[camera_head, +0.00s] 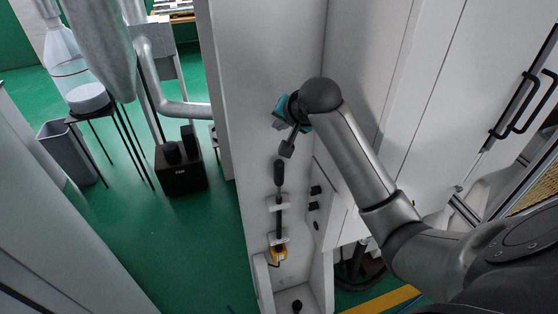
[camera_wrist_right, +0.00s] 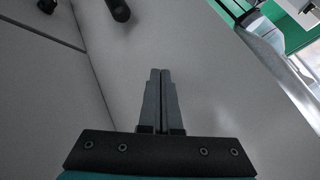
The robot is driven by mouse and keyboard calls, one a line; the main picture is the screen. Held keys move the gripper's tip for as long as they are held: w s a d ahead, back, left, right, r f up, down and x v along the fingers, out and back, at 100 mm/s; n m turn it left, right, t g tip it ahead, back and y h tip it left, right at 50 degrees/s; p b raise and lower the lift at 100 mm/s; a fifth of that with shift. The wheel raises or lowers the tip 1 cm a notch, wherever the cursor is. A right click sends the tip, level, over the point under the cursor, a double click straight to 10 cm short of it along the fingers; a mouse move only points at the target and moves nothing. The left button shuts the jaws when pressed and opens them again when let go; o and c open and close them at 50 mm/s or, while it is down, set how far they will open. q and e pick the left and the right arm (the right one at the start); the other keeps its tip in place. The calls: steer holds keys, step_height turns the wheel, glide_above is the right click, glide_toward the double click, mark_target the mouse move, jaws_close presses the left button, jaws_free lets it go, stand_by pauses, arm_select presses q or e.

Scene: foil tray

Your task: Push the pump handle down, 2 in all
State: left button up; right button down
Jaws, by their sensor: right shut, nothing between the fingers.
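The pump handle (camera_head: 279,174) is a black upright grip on a dark rod, mounted on the front of a narrow white panel. The rod runs down through white brackets to a yellow part (camera_head: 278,253) near the bottom. My right gripper (camera_head: 286,150) is shut and empty, a little above the top of the handle in the head view, apparently apart from it. In the right wrist view the shut fingers (camera_wrist_right: 160,72) meet with nothing between them. A black rounded end, probably the handle (camera_wrist_right: 118,10), shows at the top edge there. My left gripper is not in view.
Small black knobs (camera_head: 315,190) stick out right of the rod. Tall white cabinet doors (camera_head: 415,85) with black handles stand at the right. A black box (camera_head: 180,170), a grey bin (camera_head: 68,150) and a small black-legged stand (camera_head: 90,106) are on the green floor at left.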

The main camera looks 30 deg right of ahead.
glide_above(280, 166)
step_height(280, 166, down, 7)
steer(key=shift+f+b, duration=0.1)
steer(key=shift+b, duration=0.2)
steer(key=shift+f+b, duration=0.3)
steer(key=shift+f, duration=0.5)
stand_by(1.4)
steer(key=shift+f, duration=0.4)
